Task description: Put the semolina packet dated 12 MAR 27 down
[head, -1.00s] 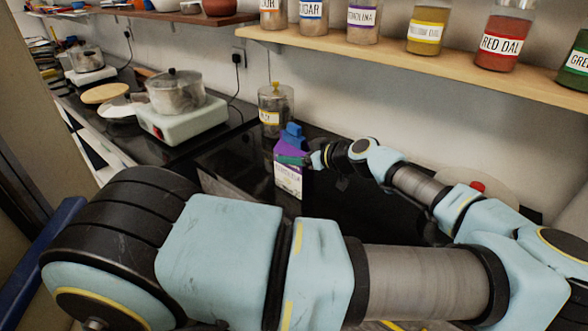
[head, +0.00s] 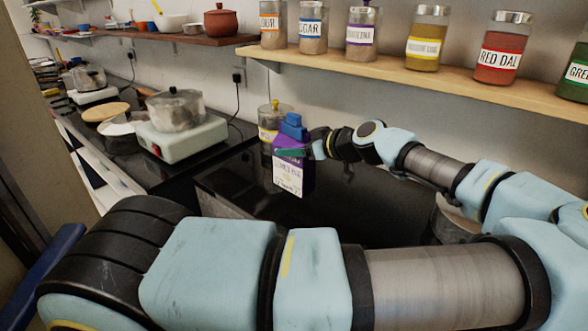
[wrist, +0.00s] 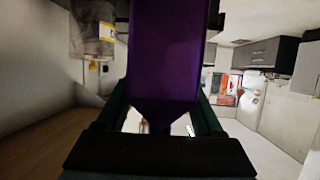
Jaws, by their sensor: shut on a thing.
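My gripper (head: 296,152) is shut on the upper part of the packet, which looks upright in the head view. The purple packet (wrist: 168,55) fills the middle of the wrist view between the two fingers. The packet's lower edge appears over or at the dark counter (head: 235,187); I cannot tell whether it touches.
A yellow-labelled jar (head: 268,118) stands close behind the packet. A pot (head: 176,110) sits on a stove (head: 180,138) to the left. A shelf (head: 420,80) of labelled jars hangs above.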

